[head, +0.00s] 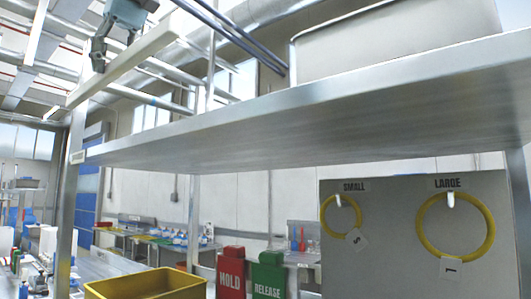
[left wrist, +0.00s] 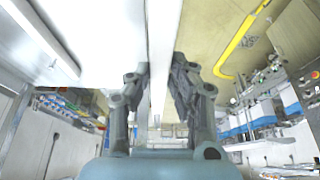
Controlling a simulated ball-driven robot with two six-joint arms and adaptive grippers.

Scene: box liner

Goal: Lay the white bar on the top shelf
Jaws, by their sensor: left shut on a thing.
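The white bar (head: 135,61) is a long, straight, pale strip at the upper left of the head view, slanting up to the right. My left gripper (head: 98,58) is shut on it and holds it from above. In the left wrist view the bar (left wrist: 160,45) runs between the fingers of the left gripper (left wrist: 160,85). The top shelf (head: 310,115) is a grey metal board seen from below its edge. The bar shows above the shelf's left part; I cannot tell whether they touch. The shelf's upper surface is hidden. My right gripper is not in view.
A large pale bin (head: 395,40) stands on the right part of the top shelf. A metal post (head: 68,205) rises at the shelf's left end. Below are a yellow bin (head: 145,284), red and green signs, and a panel (head: 400,265) with two yellow rings.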

